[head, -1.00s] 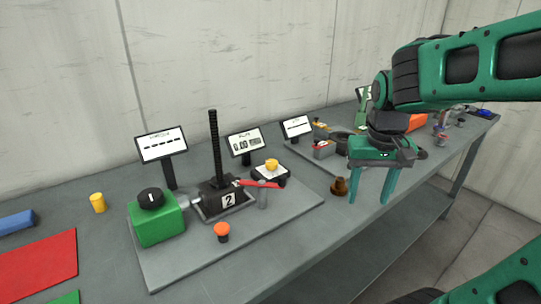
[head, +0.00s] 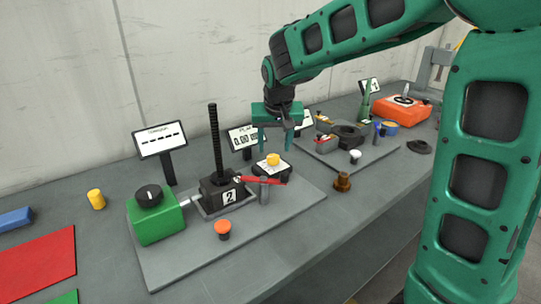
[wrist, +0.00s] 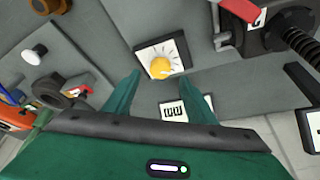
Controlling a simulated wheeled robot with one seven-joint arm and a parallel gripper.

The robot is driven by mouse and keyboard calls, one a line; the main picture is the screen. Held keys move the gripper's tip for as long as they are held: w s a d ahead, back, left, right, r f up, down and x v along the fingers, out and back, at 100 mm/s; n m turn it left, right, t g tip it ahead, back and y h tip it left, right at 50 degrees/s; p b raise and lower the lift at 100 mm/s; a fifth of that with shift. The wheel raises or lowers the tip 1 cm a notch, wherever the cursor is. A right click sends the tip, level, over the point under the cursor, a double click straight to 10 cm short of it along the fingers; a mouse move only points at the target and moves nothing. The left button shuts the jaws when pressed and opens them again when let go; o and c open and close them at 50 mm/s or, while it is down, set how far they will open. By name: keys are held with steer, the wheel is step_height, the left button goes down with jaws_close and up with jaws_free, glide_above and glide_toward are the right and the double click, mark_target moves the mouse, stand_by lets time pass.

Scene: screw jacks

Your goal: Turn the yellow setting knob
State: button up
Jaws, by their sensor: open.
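The yellow setting knob (head: 273,160) sits on a small black base with a white dial face (head: 262,166), on the grey plate beside the black screw jack labelled 2 (head: 222,188). In the wrist view the yellow knob (wrist: 160,67) shows on its white dial (wrist: 174,56), ahead of my fingertips and between their lines. My gripper (head: 277,150) is open and empty, pointing down above and slightly behind the knob. Its two teal fingers also show in the wrist view (wrist: 165,85), apart from the knob.
A red lever (head: 266,181) and an orange button (head: 222,228) are near the knob. A green box with a black dial (head: 155,218) is at the left. A brown knob (head: 342,182) stands right of the plate.

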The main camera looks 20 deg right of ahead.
mark_target(273, 157)
steer(key=shift+x, duration=2.5)
